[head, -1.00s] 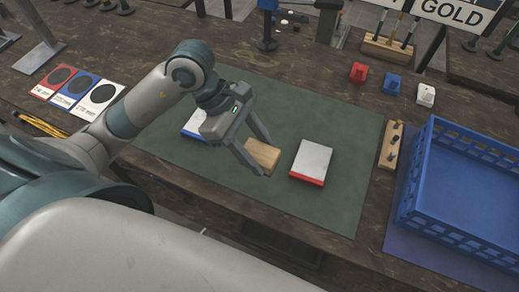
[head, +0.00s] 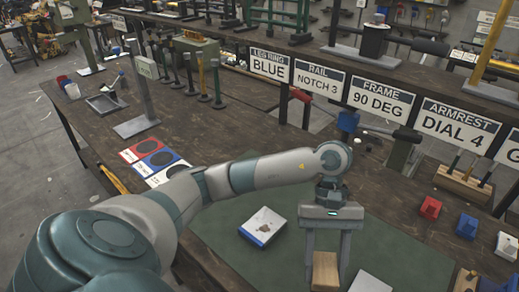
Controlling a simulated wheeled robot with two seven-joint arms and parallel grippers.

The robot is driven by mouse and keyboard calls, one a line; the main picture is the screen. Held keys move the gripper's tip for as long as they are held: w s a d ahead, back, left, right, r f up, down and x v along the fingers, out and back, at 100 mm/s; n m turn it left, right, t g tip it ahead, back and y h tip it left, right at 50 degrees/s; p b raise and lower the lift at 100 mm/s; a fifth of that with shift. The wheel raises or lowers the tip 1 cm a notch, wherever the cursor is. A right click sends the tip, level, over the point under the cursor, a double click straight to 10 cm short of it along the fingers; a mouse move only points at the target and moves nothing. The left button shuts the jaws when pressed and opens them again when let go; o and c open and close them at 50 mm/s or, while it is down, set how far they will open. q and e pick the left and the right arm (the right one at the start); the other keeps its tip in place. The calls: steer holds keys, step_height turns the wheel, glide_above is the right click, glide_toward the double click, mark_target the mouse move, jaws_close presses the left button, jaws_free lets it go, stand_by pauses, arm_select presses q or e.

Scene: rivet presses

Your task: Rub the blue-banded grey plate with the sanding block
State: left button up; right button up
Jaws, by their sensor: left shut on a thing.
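The blue-banded grey plate (head: 252,229) lies on the green mat, its blue band along the near edge and a brown patch on its top. My left gripper (head: 325,262) is to the right of this plate, pointing down and shut on the wooden sanding block (head: 325,275). The block is apart from the plate; I cannot tell whether it is clear of the mat. A second grey plate (head: 371,284) lies right of the block, cut off by the bottom edge of the picture. My right gripper is not in view.
Red (head: 430,208), blue (head: 467,226) and white (head: 506,246) small blocks stand at the right. Colour cards (head: 155,160) lie left of my arm. Signs (head: 380,103) stand along the back.

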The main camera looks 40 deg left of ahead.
arm_select(q)
steer(key=shift+w+a+r+m+y, duration=0.2)
steer(key=shift+w+m+y, duration=0.3)
steer(key=shift+m, duration=0.3)
steer(key=shift+w+a+r+m+g+y, duration=0.25)
steer(key=shift+w+a+r+m+y, duration=0.3)
steer(key=shift+m, duration=0.55)
steer(key=shift+w+a+r+m+g+y, duration=0.35)
steer(key=shift+w+a+m+y, duration=0.3)
steer(key=shift+m, duration=0.45)
steer(key=shift+w+a+r+m+g+y, duration=0.2)
steer(key=shift+w+a+r+m+y, duration=0.35)
steer(key=shift+m, duration=0.55)
steer(key=shift+f, duration=0.1)
